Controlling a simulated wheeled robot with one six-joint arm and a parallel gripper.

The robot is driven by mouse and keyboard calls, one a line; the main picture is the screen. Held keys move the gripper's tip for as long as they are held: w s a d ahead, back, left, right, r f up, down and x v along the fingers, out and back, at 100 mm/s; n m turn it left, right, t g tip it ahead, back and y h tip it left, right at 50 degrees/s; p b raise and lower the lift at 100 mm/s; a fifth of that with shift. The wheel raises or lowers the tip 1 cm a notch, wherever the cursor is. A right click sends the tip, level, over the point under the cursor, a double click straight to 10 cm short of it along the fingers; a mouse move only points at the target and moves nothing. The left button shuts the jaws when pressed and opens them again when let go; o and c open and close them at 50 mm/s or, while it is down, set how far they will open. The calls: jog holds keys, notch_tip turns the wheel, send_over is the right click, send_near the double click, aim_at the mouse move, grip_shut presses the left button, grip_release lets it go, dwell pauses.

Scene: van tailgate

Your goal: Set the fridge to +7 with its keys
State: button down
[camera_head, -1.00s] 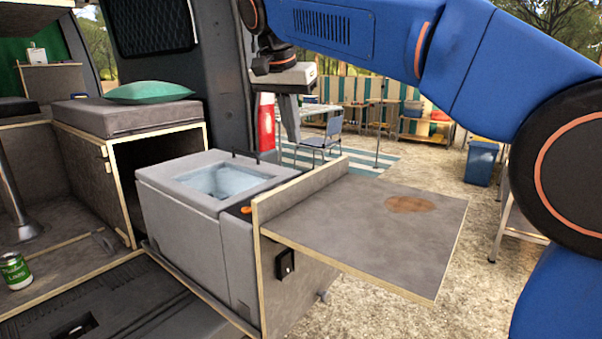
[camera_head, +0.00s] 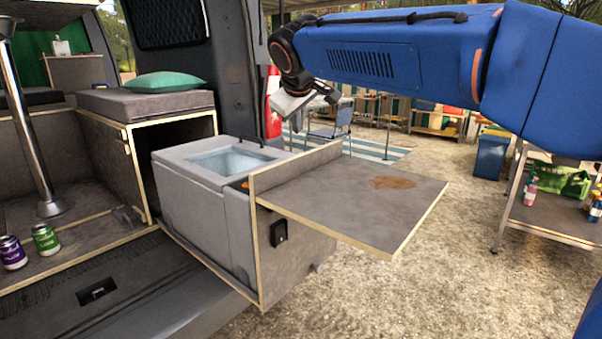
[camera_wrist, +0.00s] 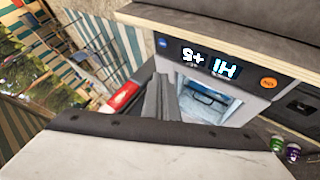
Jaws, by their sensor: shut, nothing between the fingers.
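The grey fridge (camera_head: 190,187) stands in a pull-out drawer at the van's opening, its lid window facing up. In the wrist view its dark control panel shows upside down, with a lit display (camera_wrist: 209,62) reading HI and +5. A blue round key (camera_wrist: 162,42) sits at one end of the panel and an orange round key (camera_wrist: 268,82) at the other. My gripper (camera_wrist: 160,82) is shut and empty, apart from the panel. In the head view my wrist hangs above and behind the fridge's right end; the fingertips are hard to make out there.
A wooden board (camera_head: 350,205) extends right of the fridge, with a raised edge beside it. Purple (camera_head: 12,252) and green (camera_head: 46,239) cans stand at left. A table with bottles (camera_head: 560,215) is at right.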

dwell(0.4)
jog(key=shift+f, duration=4.4)
jog(key=shift+s+f, duration=0.15)
jog(key=shift+f, duration=1.1)
jog(key=shift+r, duration=0.2)
jog(key=shift+w+a+r, duration=0.1)
jog(key=shift+r, duration=0.55)
jog(key=shift+w+a+r, duration=0.1)
jog(key=shift+r, duration=0.55)
jog(key=shift+d+r, duration=0.15)
jog(key=shift+r, duration=1.2)
